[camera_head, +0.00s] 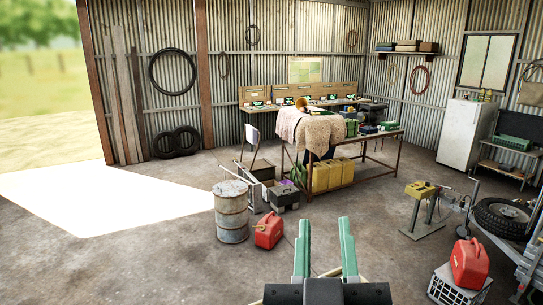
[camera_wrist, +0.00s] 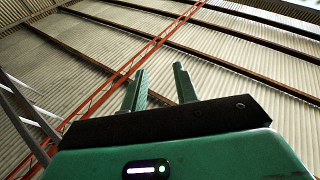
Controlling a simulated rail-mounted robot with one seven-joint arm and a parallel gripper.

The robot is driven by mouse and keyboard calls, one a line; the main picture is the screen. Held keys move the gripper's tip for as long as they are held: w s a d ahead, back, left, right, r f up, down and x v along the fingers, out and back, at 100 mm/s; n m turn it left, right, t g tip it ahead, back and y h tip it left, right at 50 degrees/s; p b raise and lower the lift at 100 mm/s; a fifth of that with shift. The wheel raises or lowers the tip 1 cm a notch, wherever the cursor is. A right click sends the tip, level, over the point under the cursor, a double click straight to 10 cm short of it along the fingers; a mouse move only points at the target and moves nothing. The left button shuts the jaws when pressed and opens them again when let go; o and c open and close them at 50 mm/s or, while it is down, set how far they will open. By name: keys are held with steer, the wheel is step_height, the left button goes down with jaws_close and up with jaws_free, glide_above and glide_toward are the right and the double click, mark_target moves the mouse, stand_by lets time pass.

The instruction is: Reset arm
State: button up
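My gripper (camera_head: 325,250) shows at the bottom middle of the head view, with two green fingers pointing up and away. The fingers stand apart with nothing between them. In the wrist view my gripper (camera_wrist: 160,90) is open and empty, with the corrugated roof and wall sheets and a red truss behind it. No object touches the fingers in either view.
A rusty drum (camera_head: 231,212) and a red jerry can (camera_head: 269,230) stand left of my gripper. A cloth-draped workbench (camera_head: 380,135) is beyond. A yellow-topped stand (camera_head: 421,205), a red can (camera_head: 469,264) on a crate and a wheel (camera_head: 503,218) are right. Floor lies clear at left.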

steer(key=s+a+r+t+y, duration=0.3)
steer(key=s+a+r, duration=0.3)
steer(key=s+a, duration=0.2)
steer(key=shift+s+r+y, duration=0.2)
steer(key=shift+s+y, duration=0.1)
steer(key=shift+y, duration=0.3)
steer(key=shift+d, duration=0.1)
step_height(320, 180, down, 53)
steer(key=b, duration=5.2)
steer(key=shift+d+r+h, duration=0.2)
steer(key=shift+d+h, duration=0.1)
steer(key=shift+h, duration=0.1)
